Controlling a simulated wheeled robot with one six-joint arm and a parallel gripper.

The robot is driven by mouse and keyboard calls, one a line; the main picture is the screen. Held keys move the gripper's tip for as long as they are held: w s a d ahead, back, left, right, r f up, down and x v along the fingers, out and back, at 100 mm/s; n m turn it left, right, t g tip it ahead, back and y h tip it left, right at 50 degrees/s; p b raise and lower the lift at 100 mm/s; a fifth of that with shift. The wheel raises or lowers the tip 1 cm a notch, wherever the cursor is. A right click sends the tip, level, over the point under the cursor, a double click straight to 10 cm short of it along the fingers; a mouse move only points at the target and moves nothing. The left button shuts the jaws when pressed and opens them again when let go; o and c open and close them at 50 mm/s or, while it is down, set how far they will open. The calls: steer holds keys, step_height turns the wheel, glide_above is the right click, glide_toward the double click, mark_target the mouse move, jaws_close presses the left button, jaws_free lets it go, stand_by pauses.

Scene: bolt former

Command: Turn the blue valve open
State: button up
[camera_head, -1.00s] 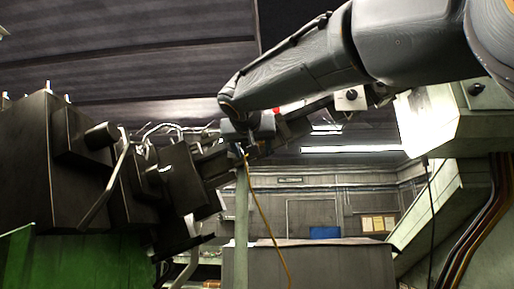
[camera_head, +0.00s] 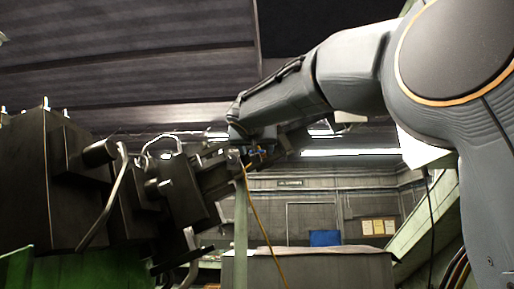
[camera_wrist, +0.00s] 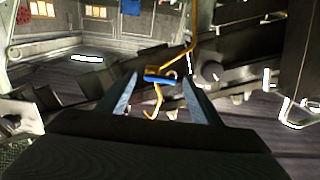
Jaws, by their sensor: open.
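The blue valve (camera_wrist: 160,79) shows in the wrist view as a small blue handle on a thin yellow-orange pipe (camera_wrist: 188,52). My gripper (camera_wrist: 159,84) is open there, with one finger on each side of the handle. The handle lies near the fingertips; I cannot tell whether either finger touches it. In the head view the small blue handle (camera_head: 257,152) shows just below the end of my arm, at the top of the yellow pipe (camera_head: 255,205). My fingers cannot be made out clearly in that view.
A dark machine (camera_head: 75,170) with bent pipes and a green base (camera_head: 85,270) fills the left of the head view. A pale upright post (camera_head: 240,225) stands below the valve. Dark machine parts (camera_wrist: 260,75) lie close on the right in the wrist view.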

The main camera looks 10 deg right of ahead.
steer(key=c, duration=1.1)
steer(key=shift+o, duration=0.2)
